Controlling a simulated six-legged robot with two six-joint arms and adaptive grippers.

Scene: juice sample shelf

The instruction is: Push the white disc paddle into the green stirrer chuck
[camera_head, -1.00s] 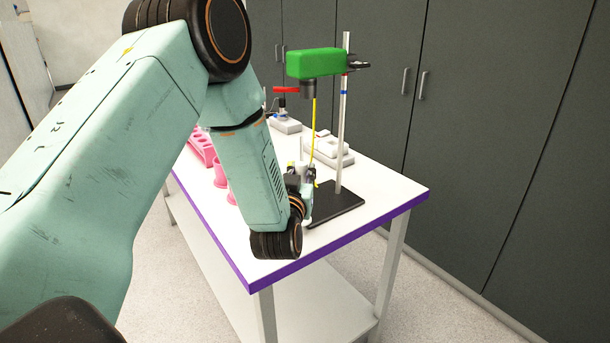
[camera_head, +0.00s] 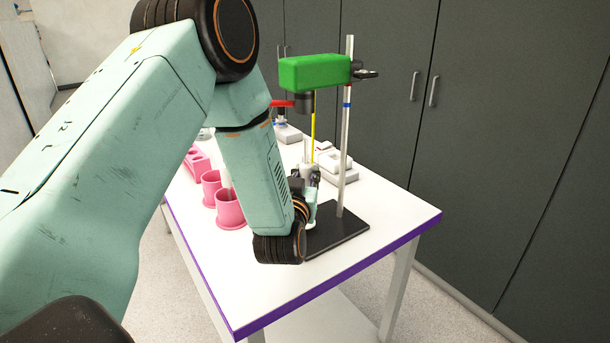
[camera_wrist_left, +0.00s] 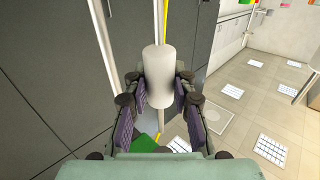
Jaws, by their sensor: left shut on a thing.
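The green stirrer (camera_head: 315,72) is clamped on an upright rod, with its dark chuck (camera_head: 304,102) facing down. My left gripper (camera_head: 312,174) is low beside the rod, below the chuck, largely hidden by my wrist. It is shut on the white disc paddle, whose pale body (camera_head: 307,169) and thin shaft show upright under the chuck, apparently apart from it. In the left wrist view, a white cylinder (camera_wrist_left: 158,75) stands between the finger pads of my left gripper (camera_wrist_left: 158,97); a green patch (camera_wrist_left: 145,143) shows below. My right gripper is not in view.
The stand's black base (camera_head: 338,233) rests on the white table (camera_head: 385,212) with a purple edge. A yellow rod (camera_head: 313,120) hangs beside the shaft. Pink cups (camera_head: 230,208) stand left of my wrist, white devices (camera_head: 338,165) behind. The table's right front corner is clear.

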